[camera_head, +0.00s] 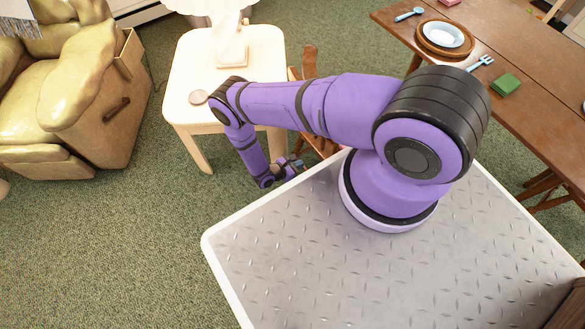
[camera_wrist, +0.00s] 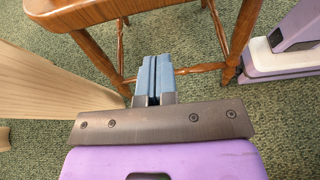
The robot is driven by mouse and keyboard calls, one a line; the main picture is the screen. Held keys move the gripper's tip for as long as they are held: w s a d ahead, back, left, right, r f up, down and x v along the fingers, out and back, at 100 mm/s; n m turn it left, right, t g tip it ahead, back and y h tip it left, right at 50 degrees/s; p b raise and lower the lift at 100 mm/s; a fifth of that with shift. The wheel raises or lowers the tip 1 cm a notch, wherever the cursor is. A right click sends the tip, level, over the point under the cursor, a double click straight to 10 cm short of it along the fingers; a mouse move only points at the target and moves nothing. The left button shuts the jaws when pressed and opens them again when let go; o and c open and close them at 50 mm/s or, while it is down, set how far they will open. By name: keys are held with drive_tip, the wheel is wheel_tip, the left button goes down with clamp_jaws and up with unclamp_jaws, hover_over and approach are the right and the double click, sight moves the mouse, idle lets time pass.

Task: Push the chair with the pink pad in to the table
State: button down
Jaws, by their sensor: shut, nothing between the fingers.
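A brown wooden chair (camera_head: 309,62) shows in the head view behind my arm, between the cream side table and the brown table; my arm hides most of it. In the wrist view the chair (camera_wrist: 121,45) shows turned legs, a rung and a seat edge at the top. No pink pad is visible on it. My gripper (camera_head: 292,168) is low beside the chair. In the wrist view my gripper (camera_wrist: 152,80) has its blue fingers together and empty, pointing toward the space under the seat. Contact with the chair cannot be told. The brown table (camera_head: 520,62) is at the upper right.
A cream side table (camera_head: 262,45) with a white lamp (camera_head: 232,45) stands left of the chair. A yellow-green armchair (camera_head: 95,95) is farther left. The brown table bears a plate (camera_head: 444,36), a green block (camera_head: 506,84) and cutlery. Green carpet (camera_head: 130,235) is clear at lower left.

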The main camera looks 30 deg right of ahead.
sight(312, 147)
drive_tip(key=shift+d, duration=2.55)
drive_tip(key=shift+w+d, duration=0.65)
drive_tip(key=shift+d, duration=1)
drive_tip(key=shift+w+d, duration=0.6)
drive_tip(key=shift+d, duration=1)
drive_tip(key=shift+w+d, duration=0.65)
drive_tip(key=shift+d, duration=1)
drive_tip(key=shift+a, duration=1.6)
